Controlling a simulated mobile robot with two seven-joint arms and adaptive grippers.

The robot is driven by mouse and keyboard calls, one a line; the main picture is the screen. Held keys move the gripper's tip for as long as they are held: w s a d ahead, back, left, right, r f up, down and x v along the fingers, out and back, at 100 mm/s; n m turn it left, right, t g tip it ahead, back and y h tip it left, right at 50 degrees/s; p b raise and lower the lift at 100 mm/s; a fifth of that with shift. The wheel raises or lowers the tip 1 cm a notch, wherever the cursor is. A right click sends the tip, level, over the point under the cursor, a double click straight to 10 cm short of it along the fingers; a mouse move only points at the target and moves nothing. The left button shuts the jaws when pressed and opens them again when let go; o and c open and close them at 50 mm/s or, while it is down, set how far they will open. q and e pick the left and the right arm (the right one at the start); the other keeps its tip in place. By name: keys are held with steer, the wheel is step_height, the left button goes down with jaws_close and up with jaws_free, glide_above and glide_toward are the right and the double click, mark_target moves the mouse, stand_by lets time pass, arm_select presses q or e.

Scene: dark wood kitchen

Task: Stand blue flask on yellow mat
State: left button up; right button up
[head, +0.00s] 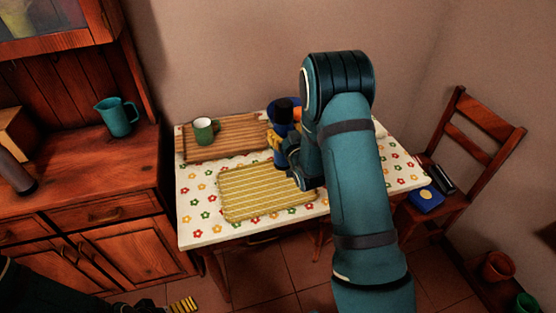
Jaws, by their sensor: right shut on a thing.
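The blue flask (281,156) with a black cap is upright in my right gripper (275,143), whose yellow fingers are shut on its middle. The flask's lower end shows at the back right edge of the yellow mat (250,196). I cannot tell whether it touches the mat or hangs just above it. The yellow mat lies flat and bare on the table's front part; my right arm covers the area to its right. My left gripper (183,304) shows only partly at the bottom edge, low beside the table, and its opening is unclear.
A green mug (205,131) stands on a brown slatted mat (237,147) behind the yellow one. A blue bowl (272,105) is partly hidden behind the flask. The flowered tablecloth (200,218) is clear at left. A cabinet with a teal jug (117,117) stands left, a chair (470,150) right.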

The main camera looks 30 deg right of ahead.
steer(key=shift+f+b, duration=0.4)
steer(key=shift+f, duration=2.65)
steer(key=shift+f, duration=0.1)
steer(key=o, duration=1.3)
steer(key=shift+f, duration=0.1)
steer(key=shift+o, duration=0.2)
